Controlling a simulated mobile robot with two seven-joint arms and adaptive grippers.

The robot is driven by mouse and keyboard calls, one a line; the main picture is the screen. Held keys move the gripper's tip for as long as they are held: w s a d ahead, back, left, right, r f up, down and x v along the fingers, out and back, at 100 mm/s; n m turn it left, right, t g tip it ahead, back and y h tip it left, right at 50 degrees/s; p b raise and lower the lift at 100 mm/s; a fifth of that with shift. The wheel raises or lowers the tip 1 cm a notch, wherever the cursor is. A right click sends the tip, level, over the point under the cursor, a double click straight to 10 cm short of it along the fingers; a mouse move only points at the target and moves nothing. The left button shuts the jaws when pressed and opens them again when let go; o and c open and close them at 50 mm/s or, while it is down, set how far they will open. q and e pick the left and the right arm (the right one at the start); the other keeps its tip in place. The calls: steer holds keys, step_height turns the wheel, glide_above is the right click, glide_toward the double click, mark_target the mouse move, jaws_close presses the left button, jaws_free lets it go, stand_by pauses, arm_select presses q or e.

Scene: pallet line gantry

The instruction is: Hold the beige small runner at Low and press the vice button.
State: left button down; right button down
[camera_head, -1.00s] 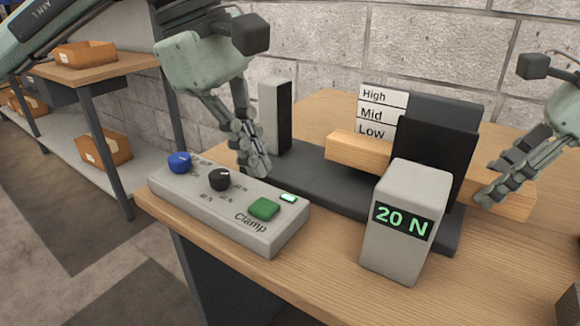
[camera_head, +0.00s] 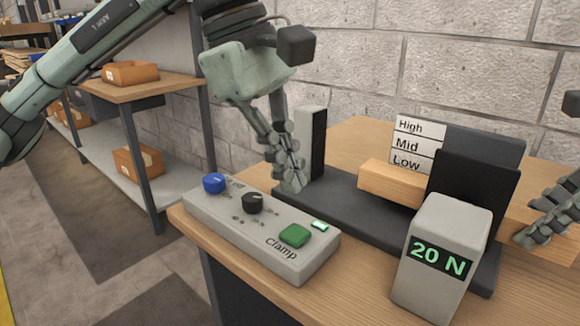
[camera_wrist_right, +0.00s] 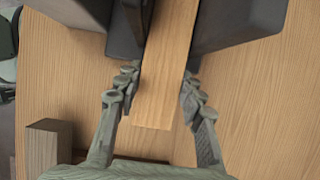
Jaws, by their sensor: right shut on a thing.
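The beige runner (camera_head: 390,182) is a pale wooden bar lying level between the dark vice jaws (camera_head: 468,195), beside the Low label (camera_head: 406,162). My right gripper (camera_head: 548,222) is shut on its right end; in the right wrist view the fingers (camera_wrist_right: 155,100) flank the bar (camera_wrist_right: 168,75). The green vice button (camera_head: 295,235), marked Clamp, is on the grey control box (camera_head: 225,225). My left gripper (camera_head: 290,185) has its fingers together, empty, above and behind the button, apart from it.
A blue knob (camera_head: 214,183) and a black knob (camera_head: 252,203) sit on the box left of the button. A lit green lamp (camera_head: 320,225) is beside the button. A grey display post (camera_head: 440,257) reads 20 N.

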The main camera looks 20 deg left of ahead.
steer(key=shift+s+a+f, duration=0.1)
steer(key=shift+s+f, duration=0.05)
steer(key=shift+s, duration=0.05)
steer(key=c, duration=0.9)
jaws_free()
steer(key=shift+w+r, duration=0.1)
steer(key=shift+r, duration=0.15)
steer(key=v, duration=1.1)
steer(key=shift+d+r, duration=0.2)
steer(key=shift+r, duration=0.1)
